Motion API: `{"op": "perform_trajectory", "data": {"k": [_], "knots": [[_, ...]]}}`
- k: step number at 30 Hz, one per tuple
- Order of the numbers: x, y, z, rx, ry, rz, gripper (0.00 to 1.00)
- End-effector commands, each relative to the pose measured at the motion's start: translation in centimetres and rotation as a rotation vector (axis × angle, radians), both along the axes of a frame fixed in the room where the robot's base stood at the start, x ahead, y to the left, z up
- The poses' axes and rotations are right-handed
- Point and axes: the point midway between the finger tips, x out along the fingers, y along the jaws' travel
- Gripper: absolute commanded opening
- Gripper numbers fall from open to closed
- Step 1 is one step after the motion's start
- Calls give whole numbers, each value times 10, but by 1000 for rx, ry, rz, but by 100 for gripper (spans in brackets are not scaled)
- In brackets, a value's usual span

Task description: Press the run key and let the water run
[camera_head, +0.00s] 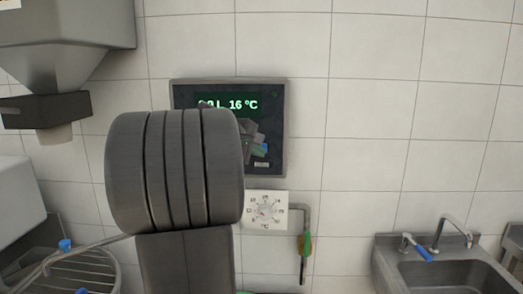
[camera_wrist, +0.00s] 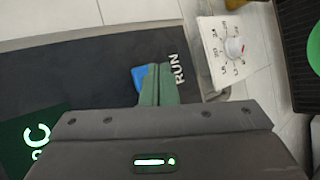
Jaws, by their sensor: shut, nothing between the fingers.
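A dark control panel (camera_head: 277,105) hangs on the tiled wall. Its lit green display reads a litre figure, partly hidden, and 16 °C.
A white temperature dial (camera_head: 266,210) is below the panel, with a bent pipe (camera_head: 303,225) at its right. A sink (camera_head: 440,275) with a blue-handled tap stands at lower right. A grey hopper-like machine (camera_head: 65,40) is at upper left. Wall right of the panel is bare.

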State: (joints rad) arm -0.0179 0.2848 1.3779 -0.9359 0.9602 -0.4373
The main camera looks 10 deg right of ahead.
Motion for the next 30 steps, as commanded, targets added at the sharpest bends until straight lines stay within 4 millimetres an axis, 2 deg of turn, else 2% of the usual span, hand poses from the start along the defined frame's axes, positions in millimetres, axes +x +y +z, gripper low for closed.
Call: {"op": "perform_trajectory", "data": {"k": [30], "knots": [[11,-3,0,0,0,0,0]]}}
